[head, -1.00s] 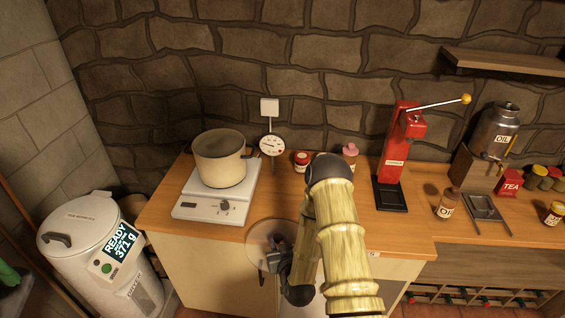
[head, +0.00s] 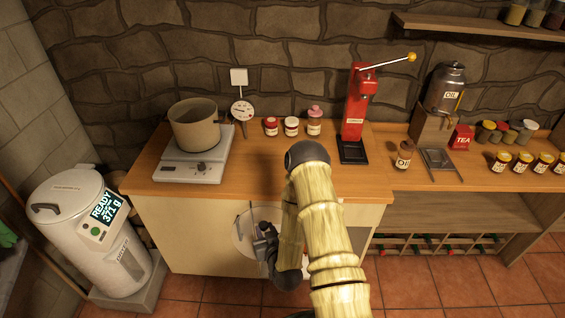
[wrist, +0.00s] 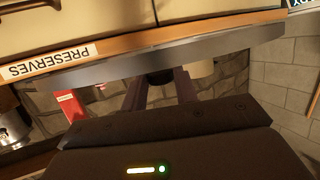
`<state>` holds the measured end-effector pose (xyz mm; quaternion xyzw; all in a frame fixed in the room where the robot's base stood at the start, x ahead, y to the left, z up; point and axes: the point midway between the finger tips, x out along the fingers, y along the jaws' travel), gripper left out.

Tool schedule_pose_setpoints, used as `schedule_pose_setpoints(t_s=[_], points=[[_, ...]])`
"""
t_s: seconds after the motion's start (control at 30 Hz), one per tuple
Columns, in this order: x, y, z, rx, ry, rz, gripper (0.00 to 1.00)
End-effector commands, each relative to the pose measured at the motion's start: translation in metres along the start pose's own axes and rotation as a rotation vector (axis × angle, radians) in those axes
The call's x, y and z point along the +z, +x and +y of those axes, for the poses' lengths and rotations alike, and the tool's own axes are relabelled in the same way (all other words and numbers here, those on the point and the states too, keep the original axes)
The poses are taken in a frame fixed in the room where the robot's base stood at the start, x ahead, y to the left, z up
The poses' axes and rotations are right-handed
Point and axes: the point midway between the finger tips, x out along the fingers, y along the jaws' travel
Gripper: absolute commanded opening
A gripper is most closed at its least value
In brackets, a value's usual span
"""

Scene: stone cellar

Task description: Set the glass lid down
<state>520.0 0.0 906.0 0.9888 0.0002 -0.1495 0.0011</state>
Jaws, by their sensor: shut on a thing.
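The glass lid (head: 242,240) is a clear round disc with a thin pale rim. In the head view it hangs in the air before the pale cabinet front, below the counter edge. My gripper (head: 264,232) is shut on its dark knob, at the lid's right part in the picture. In the wrist view my gripper's fingers (wrist: 167,91) meet at the dark knob, below a grey band that looks like the lid's edge (wrist: 190,48). A cream pot (head: 195,129) stands uncovered on a white scale-like plate (head: 180,173) on the counter.
The wooden counter (head: 245,172) has a bare front middle. Behind are a dial gauge (head: 242,110), several small jars (head: 291,126) and a red lever press (head: 357,108). A white bin (head: 80,225) reading "READY 371 g" stands left. An oil urn (head: 445,88) stands right.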

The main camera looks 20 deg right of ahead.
Motion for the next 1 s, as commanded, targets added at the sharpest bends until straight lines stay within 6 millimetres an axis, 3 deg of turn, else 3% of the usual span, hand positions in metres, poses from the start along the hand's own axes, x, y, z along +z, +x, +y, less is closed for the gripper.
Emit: schedule_pose_setpoints(t_s=[0.4,1.0], points=[[0.038,-0.016,-0.001,0.000,0.003,0.002,0.00],[0.040,-0.018,0.002,0.004,0.004,0.004,0.00]])
